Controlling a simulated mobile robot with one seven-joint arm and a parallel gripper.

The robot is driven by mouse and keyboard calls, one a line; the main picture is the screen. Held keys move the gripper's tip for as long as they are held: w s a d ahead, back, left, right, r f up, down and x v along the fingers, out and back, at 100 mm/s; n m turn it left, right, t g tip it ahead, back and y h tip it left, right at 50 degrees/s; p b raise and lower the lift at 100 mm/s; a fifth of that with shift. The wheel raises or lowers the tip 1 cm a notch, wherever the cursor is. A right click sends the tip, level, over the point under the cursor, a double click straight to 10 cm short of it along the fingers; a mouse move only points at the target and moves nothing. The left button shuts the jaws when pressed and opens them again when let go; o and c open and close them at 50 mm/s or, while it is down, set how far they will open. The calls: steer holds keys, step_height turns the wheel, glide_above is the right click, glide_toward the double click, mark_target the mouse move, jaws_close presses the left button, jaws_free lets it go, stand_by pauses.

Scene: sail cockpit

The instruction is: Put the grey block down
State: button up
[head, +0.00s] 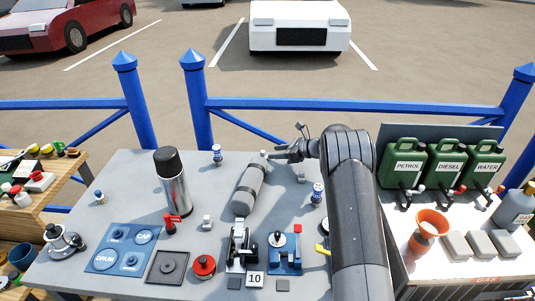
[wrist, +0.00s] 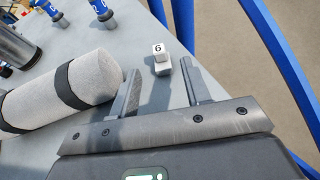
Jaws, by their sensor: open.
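My gripper (head: 278,154) is open over the far edge of the grey table, and its two fingers also show in the wrist view (wrist: 160,68). A small pale grey block (wrist: 162,68) is just beyond and between the fingertips, with no visible grip on it. A white piece marked 6 (wrist: 159,51) shows right above or behind this block; I cannot tell if it rests on it. In the head view a small pale piece (head: 264,154) shows at the fingertips, too small to tell apart.
A grey strapped roll (head: 247,190) lies left of my gripper, close to the left finger. A steel flask (head: 174,182) and a blue-topped post (head: 217,154) stand farther left. Blue railings (head: 270,104) run behind the table. Green cans (head: 402,163) stand at right.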

steer(key=v, duration=0.5)
steer(key=shift+d, duration=0.1)
steer(key=s+d+r+m+t+h, duration=0.2)
steer(key=d+r+m+t+h, duration=0.25)
steer(key=r+m, duration=0.65)
steer(key=s+d+r+m+t+h, duration=0.1)
steer(key=d+r+m+t+h, duration=0.35)
steer(key=r+m, duration=0.65)
steer(key=s+d+r+m+h, duration=0.45)
steer(key=s+r+m, duration=0.4)
steer(key=s, duration=0.35)
steer(key=s+a+f+m+g, duration=0.1)
steer(key=s+f+m+g, duration=0.2)
steer(key=s, duration=0.9)
steer(key=s+a+f+m+g, duration=0.1)
steer(key=s+f+m, duration=0.3)
steer(key=s+m, duration=0.5)
steer(key=s+a+f+m+g+y, duration=0.1)
steer(key=s+f+m+g, duration=0.3)
steer(key=s, duration=1.2)
steer(key=a+m, duration=0.1)
steer(key=m, duration=0.2)
steer(key=shift+g, duration=0.3)
steer(key=shift+o, duration=0.6)
